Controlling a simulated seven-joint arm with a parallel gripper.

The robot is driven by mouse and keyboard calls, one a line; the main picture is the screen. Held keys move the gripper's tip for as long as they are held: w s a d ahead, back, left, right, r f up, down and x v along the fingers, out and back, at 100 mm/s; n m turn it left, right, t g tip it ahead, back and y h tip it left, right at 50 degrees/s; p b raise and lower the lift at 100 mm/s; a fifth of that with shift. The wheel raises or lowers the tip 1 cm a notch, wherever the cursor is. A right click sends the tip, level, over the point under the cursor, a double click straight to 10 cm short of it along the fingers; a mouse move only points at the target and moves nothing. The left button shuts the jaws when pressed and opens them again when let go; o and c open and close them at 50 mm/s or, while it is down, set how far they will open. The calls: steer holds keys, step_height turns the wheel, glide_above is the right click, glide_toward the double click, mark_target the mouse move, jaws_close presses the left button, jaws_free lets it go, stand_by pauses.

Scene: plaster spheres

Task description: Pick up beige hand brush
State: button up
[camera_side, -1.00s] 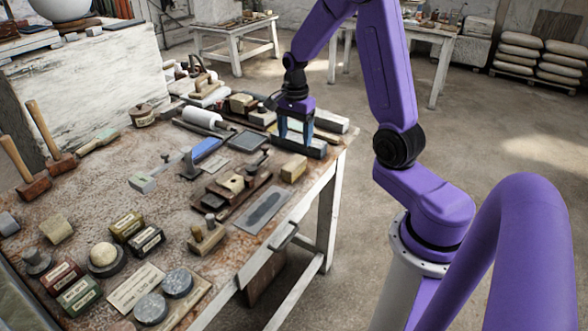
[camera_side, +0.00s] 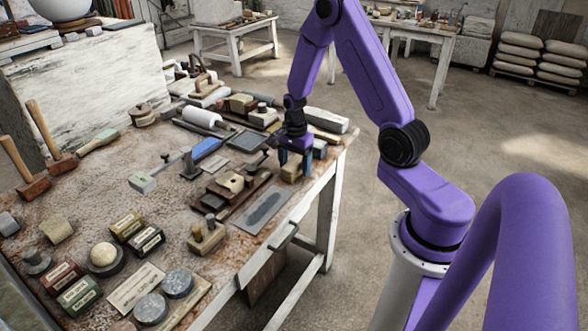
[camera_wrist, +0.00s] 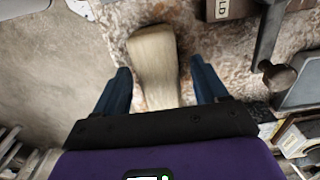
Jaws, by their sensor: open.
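The beige hand brush (camera_wrist: 154,58) looks like a pale, block-like piece with a fine grain, lying on the rusty worktable (camera_side: 105,190) near its right edge. In the side view the brush (camera_side: 290,173) is partly hidden by my gripper (camera_side: 295,160). My gripper points down over it with blue fingers apart. In the wrist view my gripper (camera_wrist: 162,78) is open, with one finger on each side of the brush's near end. Gaps show between the brush and both fingers. The brush's lowest part is hidden by my gripper body.
A wooden plane (camera_side: 232,185) and a flat grey slab (camera_side: 264,210) lie close by on the left. A white roller (camera_side: 202,117) and several blocks lie farther back. The table edge and open floor (camera_side: 480,180) are to the right.

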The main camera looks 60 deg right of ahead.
mark_target(295, 161)
steer(key=shift+f, duration=0.15)
steer(key=c, duration=1.1)
step_height(295, 161, up, 10)
steer(key=o, duration=0.4)
steer(key=shift+c, duration=1.2)
